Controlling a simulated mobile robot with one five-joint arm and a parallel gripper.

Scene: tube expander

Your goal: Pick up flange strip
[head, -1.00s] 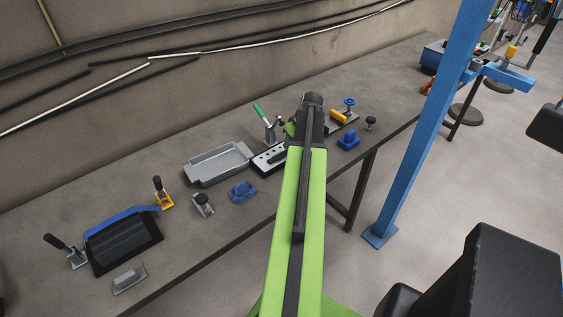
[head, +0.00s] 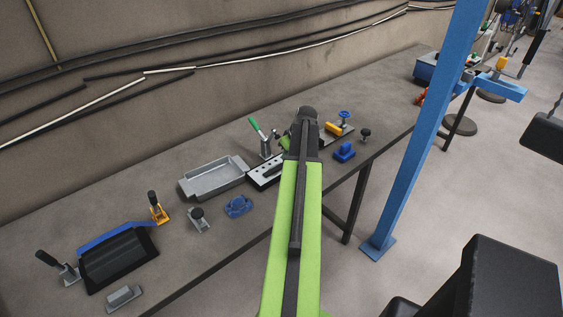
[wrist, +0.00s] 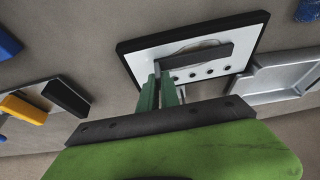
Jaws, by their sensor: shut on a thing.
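A dark bar, which I take as the flange strip (wrist: 205,56), shows in the wrist view over a white plate with a row of holes (wrist: 180,73). My gripper (wrist: 161,80) has its green fingers close together at the bar's near left end and is shut on it. I cannot tell whether the bar is clear of the plate. In the head view the holed plate (head: 264,173) lies on the bench beside my arm, which hides the strip and most of my gripper.
A grey tray (head: 190,190) lies left of the plate on the bench (head: 130,200). A green-handled clamp (head: 256,130) stands behind it. Blue parts (head: 238,206) (head: 344,152) and a yellow part (head: 333,129) are close by. A blue post (head: 420,130) stands at the right.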

